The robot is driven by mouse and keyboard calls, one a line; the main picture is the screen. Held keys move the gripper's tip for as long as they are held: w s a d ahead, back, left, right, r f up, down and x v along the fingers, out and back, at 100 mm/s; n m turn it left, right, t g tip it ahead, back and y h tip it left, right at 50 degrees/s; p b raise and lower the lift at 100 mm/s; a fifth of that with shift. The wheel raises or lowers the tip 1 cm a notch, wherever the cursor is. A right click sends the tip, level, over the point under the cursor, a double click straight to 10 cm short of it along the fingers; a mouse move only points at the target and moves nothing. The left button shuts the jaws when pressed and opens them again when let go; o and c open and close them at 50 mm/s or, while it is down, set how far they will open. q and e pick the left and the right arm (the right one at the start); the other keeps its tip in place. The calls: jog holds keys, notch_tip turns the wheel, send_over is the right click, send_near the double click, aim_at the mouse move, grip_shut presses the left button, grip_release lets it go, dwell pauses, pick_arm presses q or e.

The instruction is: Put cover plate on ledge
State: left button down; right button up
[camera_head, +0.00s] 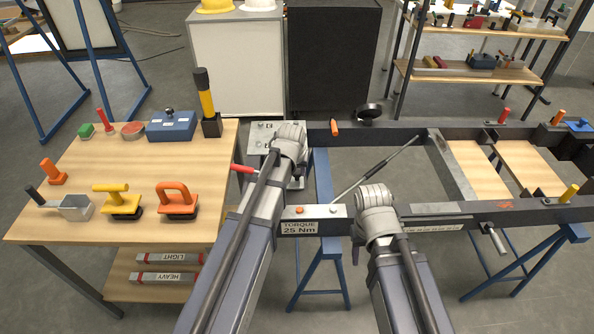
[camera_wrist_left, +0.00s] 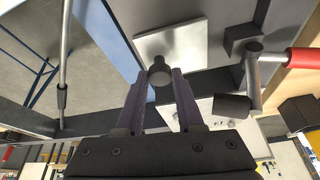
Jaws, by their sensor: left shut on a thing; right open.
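The plate is mostly hidden behind my gripper in the head view. Whether it touches a surface below is unclear. A pale bolted plate (camera_head: 258,132) sits just beyond; I cannot tell which surface is the ledge. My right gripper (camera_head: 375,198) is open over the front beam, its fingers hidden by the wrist.
A red-handled crank (camera_head: 241,168) is beside my left gripper. A thin grey rod (camera_head: 375,167) slants across the frame opening. The wooden table (camera_head: 110,235) at left holds several tools. Wooden panels (camera_head: 530,168) lie at right.

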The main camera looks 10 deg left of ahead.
pick_arm(q)
jog(key=shift+f+b, duration=0.3)
dwell(0.5)
jog(key=shift+c, duration=2.3)
grip_release()
jog(key=shift+r, duration=0.15)
jog(key=p+v, duration=0.7)
jog(key=shift+s+r, duration=0.2)
jog(key=shift+r, duration=0.05)
